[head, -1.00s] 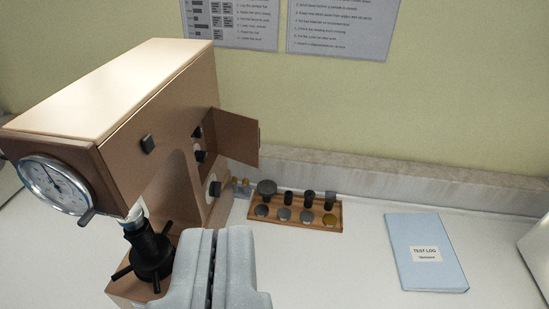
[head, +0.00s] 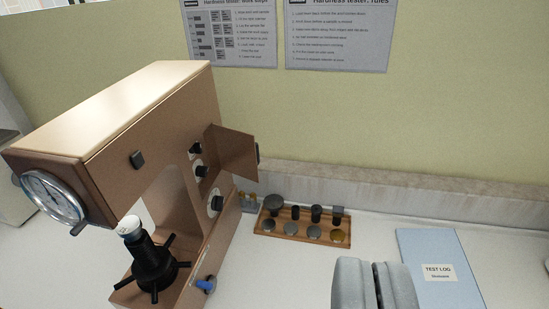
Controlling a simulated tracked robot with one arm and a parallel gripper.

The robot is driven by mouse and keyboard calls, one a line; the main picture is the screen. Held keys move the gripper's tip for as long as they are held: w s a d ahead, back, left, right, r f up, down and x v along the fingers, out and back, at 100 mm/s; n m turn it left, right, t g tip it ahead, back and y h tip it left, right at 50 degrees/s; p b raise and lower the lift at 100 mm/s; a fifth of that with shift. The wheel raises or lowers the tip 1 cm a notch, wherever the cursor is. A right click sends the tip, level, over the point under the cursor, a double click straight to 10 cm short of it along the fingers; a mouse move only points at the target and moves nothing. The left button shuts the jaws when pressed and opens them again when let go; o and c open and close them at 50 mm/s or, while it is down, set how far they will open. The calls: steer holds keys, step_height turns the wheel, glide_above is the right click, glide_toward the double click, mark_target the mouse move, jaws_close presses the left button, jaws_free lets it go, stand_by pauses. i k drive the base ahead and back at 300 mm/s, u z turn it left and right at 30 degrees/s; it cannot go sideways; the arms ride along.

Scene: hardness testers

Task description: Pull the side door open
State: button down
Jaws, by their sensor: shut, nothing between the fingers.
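The hardness tester (head: 150,110) is a tan machine at the left, with a round dial (head: 52,198) on its front end. Its side door (head: 233,150) is a tan flap standing swung out from the machine's right side, with a dark handle (head: 258,153) at its outer edge. Black knobs show in and below the opening beside it. My gripper (head: 375,270) is at the lower right, in front of the blue test log. Its grey fingers are shut and empty, well apart from the door.
A wooden rack (head: 300,231) with dark weights and discs stands behind the tester's right side. The blue test log (head: 440,265) lies at the right. White bench is clear between tester and gripper.

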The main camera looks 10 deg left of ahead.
mark_target(238, 152)
steer(key=z, duration=0.05)
steer(key=i, duration=1)
steer(key=u, duration=0.05)
